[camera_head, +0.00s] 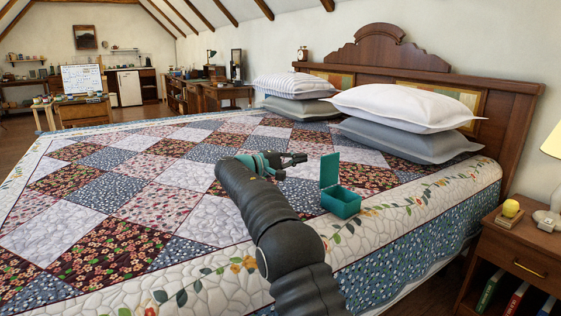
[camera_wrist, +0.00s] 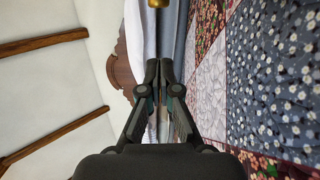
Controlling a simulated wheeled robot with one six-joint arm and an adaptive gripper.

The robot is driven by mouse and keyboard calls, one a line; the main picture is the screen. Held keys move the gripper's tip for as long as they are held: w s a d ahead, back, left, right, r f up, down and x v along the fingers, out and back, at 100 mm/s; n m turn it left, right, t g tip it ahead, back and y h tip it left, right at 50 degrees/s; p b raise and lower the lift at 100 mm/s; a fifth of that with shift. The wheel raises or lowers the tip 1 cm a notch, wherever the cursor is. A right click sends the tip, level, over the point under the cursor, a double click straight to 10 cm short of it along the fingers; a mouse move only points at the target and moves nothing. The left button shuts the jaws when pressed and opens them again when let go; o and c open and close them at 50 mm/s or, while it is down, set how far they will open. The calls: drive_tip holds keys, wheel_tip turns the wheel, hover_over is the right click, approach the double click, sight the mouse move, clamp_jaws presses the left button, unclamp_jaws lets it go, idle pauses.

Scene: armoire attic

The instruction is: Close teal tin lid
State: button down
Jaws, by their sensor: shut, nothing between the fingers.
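The teal tin (camera_head: 341,201) sits on the patchwork quilt near the bed's right front side. Its lid (camera_head: 330,170) stands open, upright along the tin's far left edge. My gripper (camera_head: 303,158) is above the quilt, to the left of the lid and farther back, apart from it. In the wrist view my gripper (camera_wrist: 165,64) is shut, with its fingertips together and nothing between them. The tin is not clearly seen in the wrist view; a little teal shows behind the fingers, but I cannot tell what it is.
The bed's quilt (camera_head: 110,190) is flat and clear around the tin. White and grey pillows (camera_head: 405,107) lie by the wooden headboard (camera_head: 513,110).

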sight(327, 169)
drive_tip(key=shift+s+d+r+b, duration=0.1)
drive_tip(key=shift+s+d, duration=0.3)
drive_tip(key=shift+d, duration=0.3)
drive_tip(key=shift+s+d+f+b, duration=0.1)
drive_tip(key=shift+s+d, duration=0.25)
drive_tip(key=shift+d, duration=0.3)
drive_tip(key=shift+s+d+r+b, duration=0.1)
drive_tip(key=shift+s+d, duration=0.3)
drive_tip(key=shift+d, duration=0.3)
drive_tip(key=shift+a, duration=0.15)
